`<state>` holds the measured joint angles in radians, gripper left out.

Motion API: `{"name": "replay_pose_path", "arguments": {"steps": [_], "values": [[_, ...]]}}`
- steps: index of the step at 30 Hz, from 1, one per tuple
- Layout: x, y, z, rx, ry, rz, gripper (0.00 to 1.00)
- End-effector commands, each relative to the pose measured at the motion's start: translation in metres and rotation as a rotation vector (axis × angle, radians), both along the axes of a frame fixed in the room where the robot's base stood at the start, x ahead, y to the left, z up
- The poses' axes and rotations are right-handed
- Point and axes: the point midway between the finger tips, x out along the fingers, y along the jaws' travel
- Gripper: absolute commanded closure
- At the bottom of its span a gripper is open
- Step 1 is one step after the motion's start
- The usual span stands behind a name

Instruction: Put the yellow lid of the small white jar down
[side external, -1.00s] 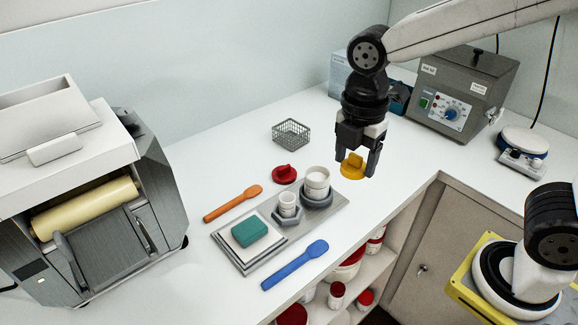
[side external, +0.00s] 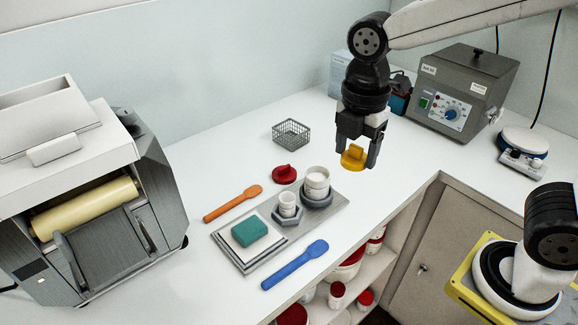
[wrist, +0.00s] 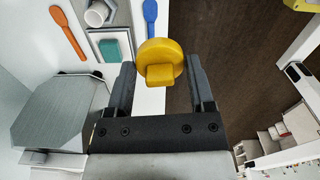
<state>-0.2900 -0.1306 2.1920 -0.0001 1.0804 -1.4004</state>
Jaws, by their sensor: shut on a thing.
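My gripper (side external: 357,160) is shut on the yellow lid (side external: 353,157) and holds it above the counter, to the right of the tray. In the wrist view the lid (wrist: 160,62) shows its round disc and raised grip between the two fingers. The small white jar (side external: 288,203) stands open in a grey hexagonal holder on the tray (side external: 338,212). A larger white jar (side external: 317,180) stands behind it in a round grey holder. A red lid (side external: 284,174) lies on the counter behind the tray.
A wire basket (side external: 291,134) stands at the back. An orange spatula (side external: 232,203) and a blue spatula (side external: 295,265) flank the tray, with a teal block (side external: 249,231) on it. A roller mill (side external: 85,200) is at left, a control box (side external: 463,92) at back right. The counter around the basket is clear.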

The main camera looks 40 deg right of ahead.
Motion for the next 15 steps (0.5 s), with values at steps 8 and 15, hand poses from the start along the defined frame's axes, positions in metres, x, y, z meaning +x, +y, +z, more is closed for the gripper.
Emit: {"name": "replay_pose_path", "arguments": {"steps": [8,15], "values": [[0.013,-0.009,-0.040,-0.002,0.006,-0.032,0.86],[0.023,-0.024,-0.093,-0.002,0.008,-0.074,0.86]]}}
